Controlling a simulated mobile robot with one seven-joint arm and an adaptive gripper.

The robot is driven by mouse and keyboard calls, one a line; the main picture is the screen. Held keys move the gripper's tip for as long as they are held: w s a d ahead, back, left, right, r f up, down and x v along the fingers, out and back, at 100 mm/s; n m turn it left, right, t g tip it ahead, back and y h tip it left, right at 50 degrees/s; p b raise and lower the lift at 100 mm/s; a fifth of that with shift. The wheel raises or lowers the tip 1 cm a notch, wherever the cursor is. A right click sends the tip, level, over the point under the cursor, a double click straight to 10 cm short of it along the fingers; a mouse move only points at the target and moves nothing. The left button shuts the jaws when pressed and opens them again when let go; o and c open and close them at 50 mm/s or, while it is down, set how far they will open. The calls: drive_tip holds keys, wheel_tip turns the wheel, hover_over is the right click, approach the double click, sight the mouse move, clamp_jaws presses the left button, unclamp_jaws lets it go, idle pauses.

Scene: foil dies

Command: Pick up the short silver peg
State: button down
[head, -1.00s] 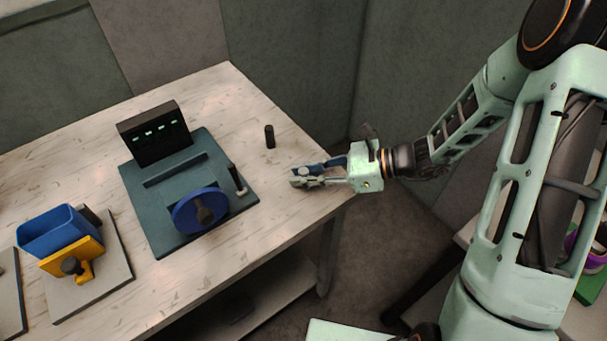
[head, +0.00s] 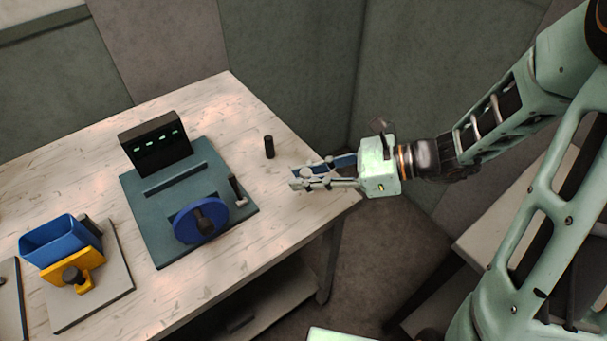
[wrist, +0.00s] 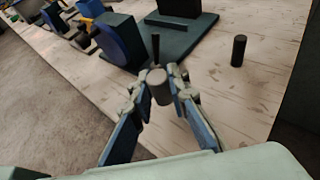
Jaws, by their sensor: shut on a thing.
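The short silver peg (wrist: 158,86) is a grey cylinder between my fingertips in the wrist view. My gripper (wrist: 157,90) is shut on it, one finger on each side. In the head view my gripper (head: 308,178) is at the right end of the table, and the peg is too small there to make out clearly. I cannot tell whether the peg touches the table.
A dark upright peg (head: 269,147) stands on the table (head: 270,210) behind my gripper. A teal base (head: 165,234) with a blue wheel (head: 190,230), a black display (head: 155,142) and a lever (head: 235,188) lies to the left. A blue bin (head: 55,240) stands further left.

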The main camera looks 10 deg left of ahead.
drive_tip(key=s+d+r+b, duration=0.3)
drive_tip(key=s, duration=0.5)
drive_tip(key=shift+s+r, duration=0.15)
drive_tip(key=shift+r, duration=0.2)
